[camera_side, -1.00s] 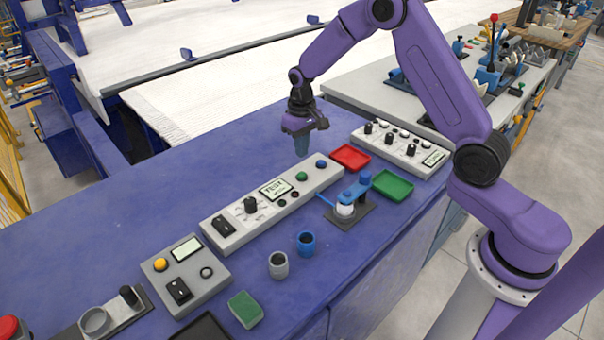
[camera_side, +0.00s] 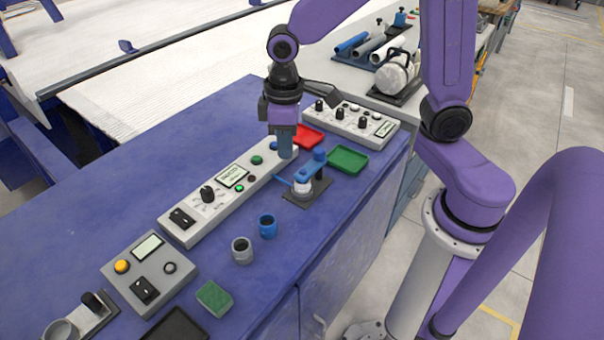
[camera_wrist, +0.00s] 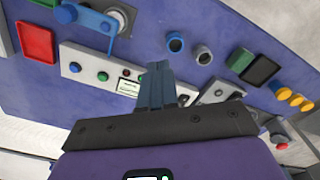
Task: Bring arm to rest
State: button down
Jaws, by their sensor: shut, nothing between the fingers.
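My gripper (camera_side: 285,143) hangs from my purple arm above the far end of the long grey control panel (camera_side: 222,190). Its blue-grey fingers point down and are shut with nothing between them. In the wrist view my gripper (camera_wrist: 158,68) shows shut fingers in front of the panel with its small display (camera_wrist: 129,87). A blue pipe piece (camera_side: 267,227) and a grey pipe piece (camera_side: 242,250) stand upright, apart from each other, on the blue table (camera_side: 110,225). My gripper is clear of both.
A blue clamp fixture (camera_side: 306,180) stands close to my gripper. A red tray (camera_side: 308,137) and a green tray (camera_side: 347,159) lie behind it. A second control panel (camera_side: 350,122) is at the back. A button box (camera_side: 155,270) and a green sponge (camera_side: 214,298) are nearer the front.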

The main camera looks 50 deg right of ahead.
jog(key=s+d+r+n, duration=0.1)
jog(key=s+d+n, duration=0.1)
jog(key=s, duration=0.7)
jog(key=s+d+r+n, duration=0.1)
jog(key=s+d+n, duration=0.1)
jog(key=s, duration=0.7)
jog(key=shift+s+d+r+n, duration=0.2)
jog(key=shift+s+d+n, duration=0.1)
jog(key=shift+n, duration=0.6)
